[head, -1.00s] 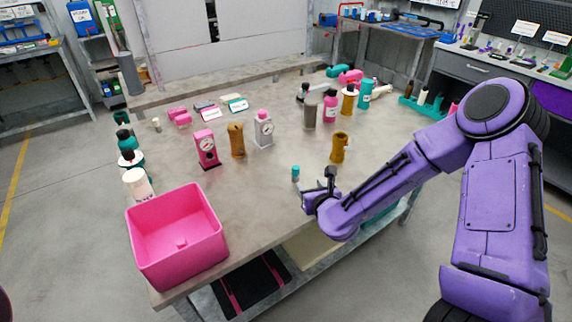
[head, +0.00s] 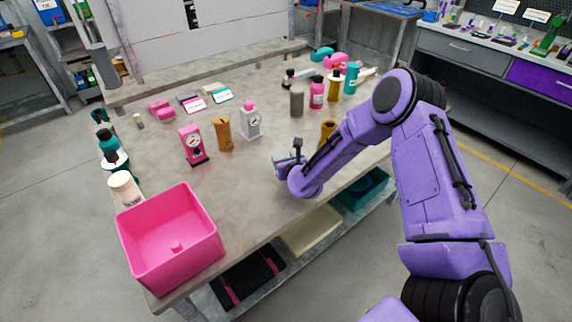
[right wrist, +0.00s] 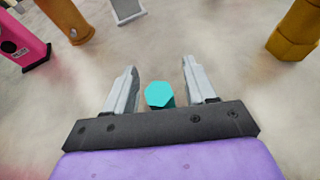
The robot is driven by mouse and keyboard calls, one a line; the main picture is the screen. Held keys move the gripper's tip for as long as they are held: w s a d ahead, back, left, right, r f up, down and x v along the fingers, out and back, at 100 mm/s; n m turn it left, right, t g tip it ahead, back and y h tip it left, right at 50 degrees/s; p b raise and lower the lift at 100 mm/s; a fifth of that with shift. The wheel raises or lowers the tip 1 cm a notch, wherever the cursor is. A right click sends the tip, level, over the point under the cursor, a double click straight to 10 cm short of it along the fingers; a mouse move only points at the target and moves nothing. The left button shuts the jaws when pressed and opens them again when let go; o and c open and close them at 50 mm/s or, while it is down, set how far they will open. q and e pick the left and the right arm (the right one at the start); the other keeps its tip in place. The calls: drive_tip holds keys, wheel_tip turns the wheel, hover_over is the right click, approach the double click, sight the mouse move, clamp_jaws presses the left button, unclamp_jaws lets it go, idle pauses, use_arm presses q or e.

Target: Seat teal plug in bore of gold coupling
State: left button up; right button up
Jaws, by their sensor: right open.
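The teal plug (right wrist: 159,94) stands upright on the table, between the two fingers of my right gripper (right wrist: 160,68) in the right wrist view. The fingers are open, with gaps on both sides of the plug. In the head view my right gripper (head: 287,163) is low over the table, and the plug is mostly hidden by it. A gold coupling (head: 327,130) with a dark opening on top stands behind the gripper, partly covered by my arm; its base also shows in the right wrist view (right wrist: 296,30). My left gripper is out of view.
A second, brownish-gold cylinder (head: 223,133) stands between a pink gauge (head: 193,145) and a grey gauge (head: 251,120). A pink bin (head: 170,240) sits at the front left corner. Bottles stand at the back right. The table's middle is clear.

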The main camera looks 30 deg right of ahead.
clamp_jaws()
